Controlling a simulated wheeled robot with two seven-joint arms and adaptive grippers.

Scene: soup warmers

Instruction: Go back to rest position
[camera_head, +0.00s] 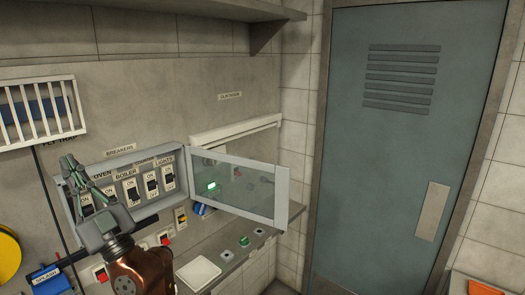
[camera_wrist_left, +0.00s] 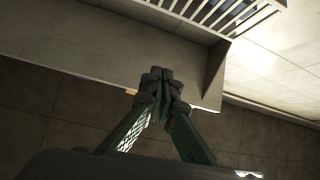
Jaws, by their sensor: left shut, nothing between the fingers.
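My left gripper (camera_head: 73,168) is in front of the left end of the breaker box in the head view, pointing up. In the left wrist view its fingers (camera_wrist_left: 160,78) meet at the tips and hold nothing. The breaker box (camera_head: 115,162) is on the wall, with its clear door (camera_head: 237,188) swung open to the right. Several switches, such as the boiler switch (camera_head: 131,190), show inside it. My left gripper and wrist cover part of the box's left side. My right gripper is not in view.
A barred fly trap (camera_head: 42,112) hangs on the wall at upper left. Below the box is a ledge with a white plate (camera_head: 198,273) and a green button (camera_head: 244,241). A grey-blue door (camera_head: 405,150) stands at right. The space before it looks clear.

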